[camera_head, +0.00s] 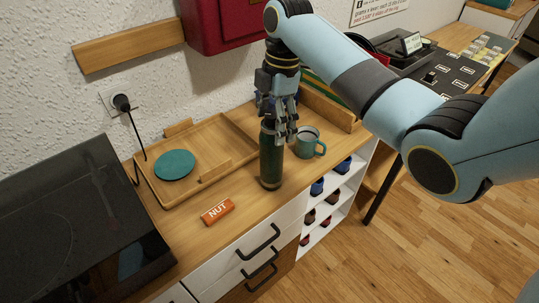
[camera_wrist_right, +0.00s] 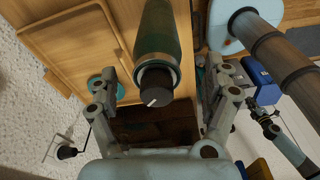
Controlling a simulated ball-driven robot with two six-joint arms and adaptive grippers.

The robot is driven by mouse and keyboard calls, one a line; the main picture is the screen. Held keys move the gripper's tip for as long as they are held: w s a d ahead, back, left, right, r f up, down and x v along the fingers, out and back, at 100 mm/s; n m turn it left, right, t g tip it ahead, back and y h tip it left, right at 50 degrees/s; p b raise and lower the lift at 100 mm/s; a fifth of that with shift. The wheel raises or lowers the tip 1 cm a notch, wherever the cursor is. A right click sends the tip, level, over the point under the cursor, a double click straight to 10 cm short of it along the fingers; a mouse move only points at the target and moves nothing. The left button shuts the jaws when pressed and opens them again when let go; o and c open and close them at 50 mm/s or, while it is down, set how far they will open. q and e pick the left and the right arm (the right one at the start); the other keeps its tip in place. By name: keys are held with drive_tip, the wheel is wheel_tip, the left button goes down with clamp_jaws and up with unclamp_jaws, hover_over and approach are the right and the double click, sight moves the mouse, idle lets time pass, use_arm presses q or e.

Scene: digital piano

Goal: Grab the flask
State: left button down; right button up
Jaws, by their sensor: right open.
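A dark green flask (camera_head: 270,160) stands upright on the wooden counter. In the right wrist view the flask (camera_wrist_right: 164,35) shows cap-first between my two fingers, its dark cap pointing towards the camera. My right gripper (camera_head: 281,120) reaches down from above at the flask's top, with its fingers spread. In the right wrist view my right gripper (camera_wrist_right: 162,75) has one finger on each side of the flask, with visible gaps, so it is open and not holding it. The gripper hides the flask's top in the head view. My left gripper is not in view.
A teal mug (camera_head: 309,142) stands close right of the flask. A wooden tray (camera_head: 217,139) with a teal disc (camera_head: 174,165) lies to the left. An orange NUT bar (camera_head: 217,212) lies in front. A black panel (camera_head: 75,215) is at far left; a red box (camera_head: 222,22) hangs above.

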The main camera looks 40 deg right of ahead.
sight(270, 138)
drive_tip(key=f, duration=0.3)
drive_tip(key=f+p, duration=0.1)
drive_tip(key=f, duration=0.1)
drive_tip(key=shift+w+a, duration=0.2)
drive_tip(key=shift+a, duration=0.15)
clamp_jaws()
